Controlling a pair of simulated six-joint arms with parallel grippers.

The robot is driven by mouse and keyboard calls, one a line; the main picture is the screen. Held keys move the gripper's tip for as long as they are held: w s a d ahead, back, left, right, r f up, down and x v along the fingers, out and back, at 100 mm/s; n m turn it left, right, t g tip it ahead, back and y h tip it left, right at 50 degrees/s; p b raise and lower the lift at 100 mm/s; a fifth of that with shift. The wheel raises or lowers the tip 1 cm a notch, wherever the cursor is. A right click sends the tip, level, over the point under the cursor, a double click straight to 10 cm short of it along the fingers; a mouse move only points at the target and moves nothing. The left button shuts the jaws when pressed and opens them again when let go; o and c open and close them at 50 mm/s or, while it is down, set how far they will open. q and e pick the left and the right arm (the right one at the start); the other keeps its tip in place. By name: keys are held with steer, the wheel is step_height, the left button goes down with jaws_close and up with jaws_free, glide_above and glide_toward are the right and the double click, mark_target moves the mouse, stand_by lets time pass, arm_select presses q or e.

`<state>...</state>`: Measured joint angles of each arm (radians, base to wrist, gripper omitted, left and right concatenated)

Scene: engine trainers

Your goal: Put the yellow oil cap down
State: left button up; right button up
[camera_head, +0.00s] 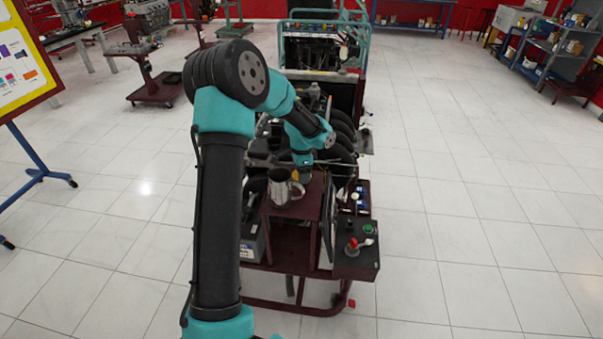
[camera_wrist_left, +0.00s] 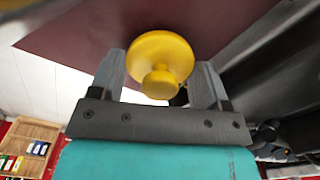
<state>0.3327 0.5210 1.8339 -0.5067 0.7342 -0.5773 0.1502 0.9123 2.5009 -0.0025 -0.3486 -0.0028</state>
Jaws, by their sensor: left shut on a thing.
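The yellow oil cap (camera_wrist_left: 161,58) shows in the left wrist view as a round disc with a smaller knob. It sits between the two fingers of my left gripper (camera_wrist_left: 162,75), which is shut on it. A dark red flat surface (camera_wrist_left: 90,28) lies behind the cap; I cannot tell whether the cap touches it. In the head view my left gripper (camera_head: 302,168) is over the engine trainer, close behind a metal mug, and the cap is hidden there. My right gripper is not in view.
The metal mug (camera_head: 284,188) stands on a dark red stand (camera_head: 298,208) at the trainer's front. A control box (camera_head: 356,262) with a red knob is at its right. Black hoses (camera_head: 342,135) rise beside the gripper. White tiled floor (camera_head: 480,220) is clear on the right.

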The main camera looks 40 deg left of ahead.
arm_select(q)
steer(key=shift+f, duration=0.35)
steer(key=shift+f, duration=0.1)
steer(key=o, duration=0.6)
step_height(320, 180, up, 12)
steer(key=shift+r, duration=0.15)
stand_by(0.8)
